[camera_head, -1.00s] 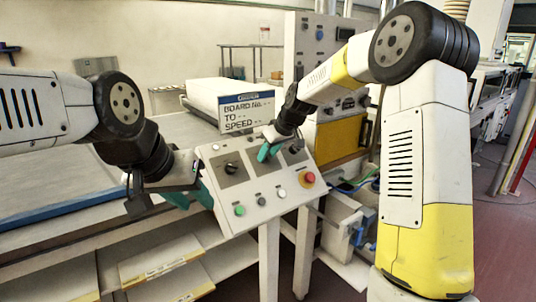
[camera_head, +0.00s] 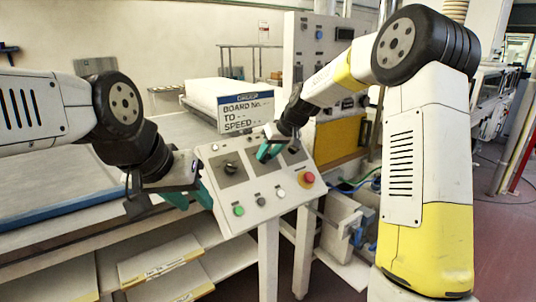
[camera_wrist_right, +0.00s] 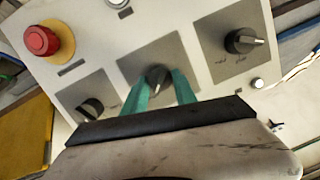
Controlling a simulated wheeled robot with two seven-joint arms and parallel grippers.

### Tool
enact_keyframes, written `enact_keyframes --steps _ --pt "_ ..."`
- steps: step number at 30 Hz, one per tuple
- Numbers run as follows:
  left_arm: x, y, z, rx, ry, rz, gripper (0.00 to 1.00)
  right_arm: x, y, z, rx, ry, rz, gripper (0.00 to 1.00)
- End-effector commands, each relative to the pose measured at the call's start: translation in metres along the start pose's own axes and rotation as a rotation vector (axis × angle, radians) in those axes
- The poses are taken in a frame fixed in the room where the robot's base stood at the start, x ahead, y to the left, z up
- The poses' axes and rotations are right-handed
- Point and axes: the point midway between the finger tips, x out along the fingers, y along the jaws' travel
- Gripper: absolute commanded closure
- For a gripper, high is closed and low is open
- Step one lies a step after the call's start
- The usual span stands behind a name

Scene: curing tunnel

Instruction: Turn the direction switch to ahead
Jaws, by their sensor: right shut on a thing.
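The tilted grey control panel (camera_head: 255,205) carries three rotary switches in a row on dark square plates. My right gripper (camera_head: 268,152) is at the middle switch. In the right wrist view its green fingers (camera_wrist_right: 160,90) are shut on the black middle knob (camera_wrist_right: 158,76), one on each side. I cannot read which switch is marked direction, nor the knob's position marks. My left gripper (camera_head: 190,197) is at the panel's left edge, away from the switches; its opening is not clear.
A red emergency button (camera_wrist_right: 41,40) on a yellow base is on the panel. The other switches (camera_wrist_right: 243,40) (camera_wrist_right: 90,108) flank the middle one. Green and white buttons (camera_head: 239,211) line the lower row. A white sign box (camera_head: 245,112) stands behind the panel.

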Motion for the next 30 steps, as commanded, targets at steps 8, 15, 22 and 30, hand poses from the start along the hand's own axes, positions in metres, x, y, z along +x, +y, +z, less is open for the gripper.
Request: enact_keyframes --steps 8,15,22,30 --pt "0.000 0.000 0.000 0.000 0.000 0.000 0.64 0.000 0.000 0.000 0.000 0.000 0.000 0.45" --pt "0.000 0.000 0.000 0.000 0.000 0.000 0.64 -0.001 0.000 0.000 0.000 0.000 0.000 0.45" --pt "0.000 0.000 0.000 0.000 0.000 0.000 0.64 -0.030 0.001 0.000 0.000 0.002 0.003 0.45" --pt "0.000 0.000 0.000 0.000 0.000 0.000 0.64 -0.070 0.001 0.000 0.001 0.002 0.001 0.45"
